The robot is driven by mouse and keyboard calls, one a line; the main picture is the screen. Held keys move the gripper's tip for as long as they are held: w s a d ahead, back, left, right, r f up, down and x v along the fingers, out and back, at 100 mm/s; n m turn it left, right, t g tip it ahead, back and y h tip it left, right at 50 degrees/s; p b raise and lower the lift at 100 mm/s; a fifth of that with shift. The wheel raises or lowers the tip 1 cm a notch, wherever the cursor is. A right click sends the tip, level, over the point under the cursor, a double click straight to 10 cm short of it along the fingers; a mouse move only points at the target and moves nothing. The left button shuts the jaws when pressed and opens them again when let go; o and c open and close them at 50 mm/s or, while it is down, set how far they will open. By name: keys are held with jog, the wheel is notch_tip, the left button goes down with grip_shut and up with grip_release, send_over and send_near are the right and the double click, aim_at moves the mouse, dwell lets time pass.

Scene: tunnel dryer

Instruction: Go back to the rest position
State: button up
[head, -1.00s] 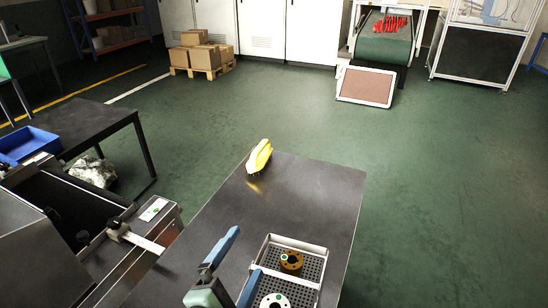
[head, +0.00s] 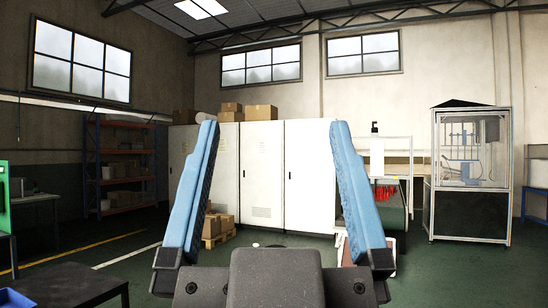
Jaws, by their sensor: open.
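My gripper (head: 270,190) is raised close in front of the head camera. Its two blue fingers stand upright and wide apart, with nothing between them. The dark gripper body fills the bottom middle of the view. The gripper is open and hides part of the floor and of the white cabinets behind it.
White cabinets (head: 262,170) stand along the back wall, with a pallet of cardboard boxes (head: 218,222) before them. A glazed cabinet (head: 470,170) stands at right, shelving (head: 127,165) at left. A dark table (head: 65,285) and a blue bin (head: 14,298) show at lower left.

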notch_tip(320, 180, up, 12)
jog(key=p, duration=1.1)
jog(key=shift+f+p, duration=0.25)
jog(key=shift+p, duration=0.05)
jog(key=shift+a, duration=0.1)
